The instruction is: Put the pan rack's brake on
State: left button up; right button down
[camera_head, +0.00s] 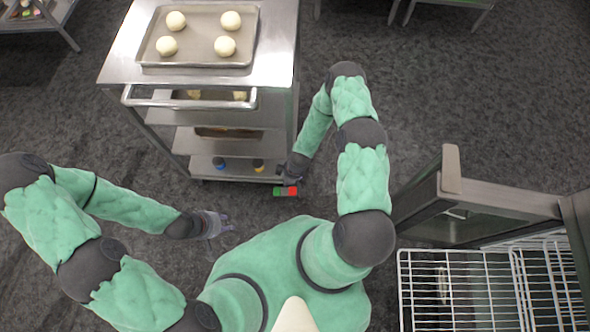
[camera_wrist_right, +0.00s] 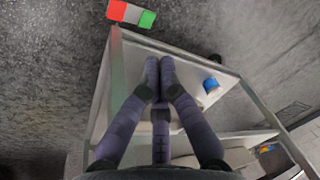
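The pan rack (camera_head: 235,115) is a metal cart with several shelves at the upper middle of the head view. Its brake pedal (camera_head: 285,191), green on the left and red on the right, sticks out low at the near right corner. In the right wrist view the pedal (camera_wrist_right: 131,13) shows red, white and green at the top. My right gripper (camera_head: 292,172) is just beside the pedal; its fingertips (camera_wrist_right: 159,62) are together, apart from the pedal in the wrist view, with nothing visible between them. My left gripper (camera_head: 217,224) hangs away from the rack; its opening is unclear.
A tray (camera_head: 199,61) with several dough balls lies on the rack's top. A blue-marked item (camera_head: 219,162) and an orange-marked item (camera_head: 258,165) stand on the bottom shelf. An open oven-like door (camera_head: 475,205) and wire racks (camera_head: 460,290) are at the right.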

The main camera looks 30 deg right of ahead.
aim_at(294, 191)
jog(key=d+f+n, duration=0.3)
jog(key=f, duration=0.4)
jog(key=w+d+f+n+b, duration=0.1)
jog(key=d+f+n, duration=0.2)
jog(key=f, duration=0.4)
jog(key=shift+d+f+h, duration=0.2)
jog(key=shift+d+h, duration=0.15)
jog(key=shift+h, duration=0.05)
jog(key=f+b, duration=0.2)
jog(key=f, duration=0.1)
jog(key=a+f+b, duration=0.1)
jog(key=f, duration=0.2)
jog(key=w+f+b, duration=0.1)
jog(key=f+b, duration=0.1)
jog(key=f, duration=0.1)
jog(key=shift+a+f+b, duration=0.3)
jog(key=shift+a+f, duration=0.05)
jog(key=shift+f, duration=0.05)
jog(key=shift+w, duration=0.1)
